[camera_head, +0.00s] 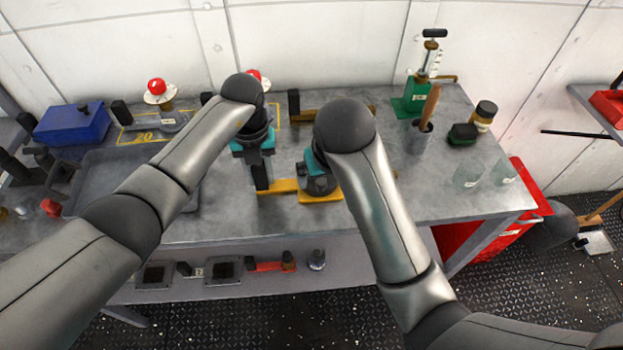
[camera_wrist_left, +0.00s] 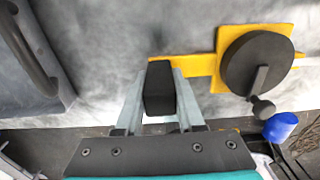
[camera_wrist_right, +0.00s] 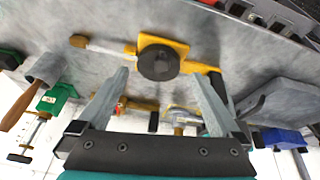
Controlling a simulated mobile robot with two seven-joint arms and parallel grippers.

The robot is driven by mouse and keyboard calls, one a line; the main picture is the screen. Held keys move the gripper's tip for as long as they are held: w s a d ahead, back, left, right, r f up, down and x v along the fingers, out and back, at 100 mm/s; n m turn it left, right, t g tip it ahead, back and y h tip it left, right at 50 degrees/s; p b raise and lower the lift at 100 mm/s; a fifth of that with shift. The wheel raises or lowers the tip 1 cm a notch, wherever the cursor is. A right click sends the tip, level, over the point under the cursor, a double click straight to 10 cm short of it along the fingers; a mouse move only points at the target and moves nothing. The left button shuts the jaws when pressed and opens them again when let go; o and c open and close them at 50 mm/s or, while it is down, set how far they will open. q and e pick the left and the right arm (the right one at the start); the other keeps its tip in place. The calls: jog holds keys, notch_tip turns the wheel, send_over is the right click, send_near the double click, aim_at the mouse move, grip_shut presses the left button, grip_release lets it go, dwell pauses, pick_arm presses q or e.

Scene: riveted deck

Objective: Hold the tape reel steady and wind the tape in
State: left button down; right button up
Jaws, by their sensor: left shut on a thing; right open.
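The tape reel has a yellow frame (camera_head: 284,186), a round dark drum (camera_wrist_left: 250,66) with a small crank knob (camera_wrist_left: 263,109), and a black grip block (camera_wrist_left: 158,88). It lies near the bench's front edge. My left gripper (camera_head: 261,172) is shut on the black grip block at the frame's left end. My right gripper (camera_wrist_right: 157,95) is open, with its fingers spread and nothing between them. It is above the drum, which also shows in the right wrist view (camera_wrist_right: 159,63). A pale strip (camera_wrist_right: 105,46) with a yellowish tip sticks out from the frame there.
A grey tray (camera_head: 105,165) and a blue box (camera_head: 72,124) are at the left. A green hand pump (camera_head: 412,98), a cup holding a wooden handle (camera_head: 420,138) and a green-black block (camera_head: 462,134) stand at the back right. Bench right of the reel is mostly clear.

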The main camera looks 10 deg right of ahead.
aim_at(325, 184)
jog(key=x, duration=0.8)
jog(key=shift+w+f, duration=0.1)
jog(key=shift+f, duration=0.15)
